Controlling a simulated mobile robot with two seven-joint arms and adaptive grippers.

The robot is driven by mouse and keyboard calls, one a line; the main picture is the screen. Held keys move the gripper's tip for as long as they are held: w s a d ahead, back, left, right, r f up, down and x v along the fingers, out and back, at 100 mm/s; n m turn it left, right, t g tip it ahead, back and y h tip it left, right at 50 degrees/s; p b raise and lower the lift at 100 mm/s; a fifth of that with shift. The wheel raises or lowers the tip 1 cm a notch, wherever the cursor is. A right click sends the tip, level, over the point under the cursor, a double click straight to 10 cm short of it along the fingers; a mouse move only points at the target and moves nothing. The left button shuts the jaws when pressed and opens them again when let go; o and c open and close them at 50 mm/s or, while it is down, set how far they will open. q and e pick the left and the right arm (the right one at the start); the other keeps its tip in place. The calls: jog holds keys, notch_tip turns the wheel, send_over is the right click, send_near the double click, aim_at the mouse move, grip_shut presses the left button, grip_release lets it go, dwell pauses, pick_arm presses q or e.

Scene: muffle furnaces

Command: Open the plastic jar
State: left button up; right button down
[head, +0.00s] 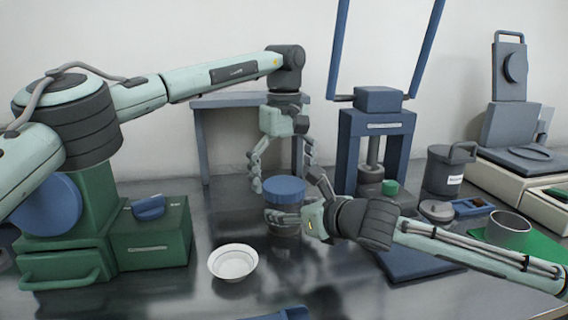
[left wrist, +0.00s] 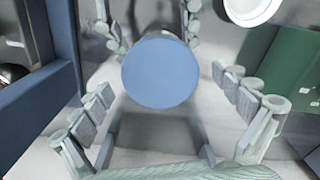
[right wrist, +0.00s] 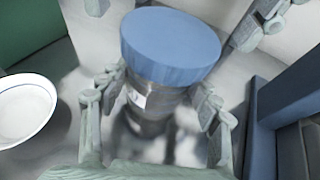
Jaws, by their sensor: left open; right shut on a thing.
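The plastic jar (right wrist: 150,104) has a grey see-through body with a small white label and a wide blue lid (head: 284,186). It stands upright near the middle of the table, lid on top. My right gripper (head: 284,217) comes in from the right and is shut on the jar's body, below the lid; its fingers flank the body in the right wrist view. My left gripper (head: 283,170) points down above the jar, open, its fingers spread to either side of the lid. In the left wrist view the round lid top (left wrist: 161,72) lies between the spread fingers, apart from them.
A white bowl (head: 233,262) stands left of the jar. A green furnace-like box (head: 150,235) is further left. A blue press (head: 376,140) stands behind right, with a grey canister (head: 446,170) and a grey cup (head: 508,229) further right.

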pick_arm(q)
jog(key=shift+f, duration=0.25)
